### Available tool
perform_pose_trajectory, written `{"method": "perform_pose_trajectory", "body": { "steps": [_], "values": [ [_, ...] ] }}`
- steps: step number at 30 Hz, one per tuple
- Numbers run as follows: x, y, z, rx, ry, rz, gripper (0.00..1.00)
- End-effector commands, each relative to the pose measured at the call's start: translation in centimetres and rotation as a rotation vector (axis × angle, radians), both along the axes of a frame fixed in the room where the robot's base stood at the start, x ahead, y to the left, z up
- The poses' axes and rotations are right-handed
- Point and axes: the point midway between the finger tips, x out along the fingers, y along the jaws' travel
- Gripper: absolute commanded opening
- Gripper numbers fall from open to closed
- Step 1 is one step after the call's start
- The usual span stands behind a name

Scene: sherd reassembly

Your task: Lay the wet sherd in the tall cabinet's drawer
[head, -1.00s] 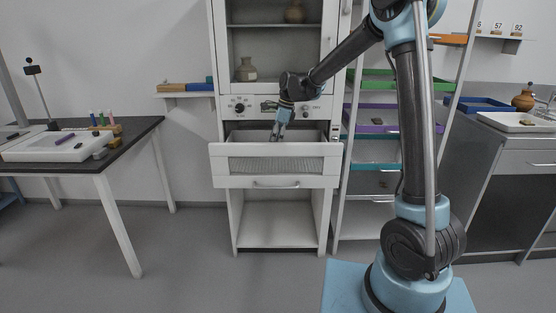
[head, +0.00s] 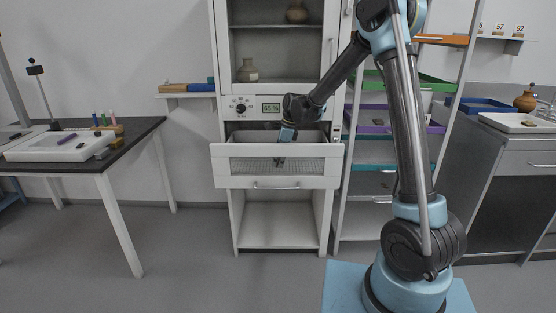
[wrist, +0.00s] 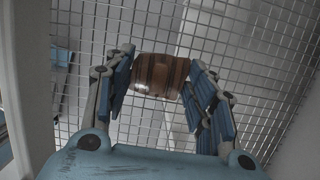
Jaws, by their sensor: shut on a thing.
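The tall white cabinet's drawer (head: 222,150) is pulled open below the control panel. In the wrist view my gripper (wrist: 160,85) is shut on the wet sherd (wrist: 160,72), a brown, dark-striped, shiny piece between the fingertips. The sherd is over the mesh floor; I cannot tell whether it touches it. The head view does not clearly show the sherd.
The drawer's pale side walls (wrist: 28,80) stand close around my gripper. The control panel (head: 255,107) reads 65 %. A shelf rack with coloured trays (head: 375,128) stands right of the cabinet. A dark-topped table (head: 130,130) with a white tray (head: 30,150) is at left.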

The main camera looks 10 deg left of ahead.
Motion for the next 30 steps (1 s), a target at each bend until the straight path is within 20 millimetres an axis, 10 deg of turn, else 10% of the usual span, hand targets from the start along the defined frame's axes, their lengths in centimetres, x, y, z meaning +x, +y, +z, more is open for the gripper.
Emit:
{"method": "perform_pose_trajectory", "body": {
  "steps": [1, 2, 4, 17, 30],
  "values": [
    [0.0, 0.0, -0.1, 0.000, 0.000, 0.000, 0.27],
    [0.0, 0.0, -0.1, 0.000, 0.000, 0.000, 0.55],
    [0.0, 0.0, -0.1, 0.000, 0.000, 0.000, 0.71],
    [0.0, 0.0, 0.3, 0.000, 0.000, 0.000, 0.71],
    [0.5, -1.8, 7.3, 0.000, 0.000, 0.000, 0.71]
  ]
}}
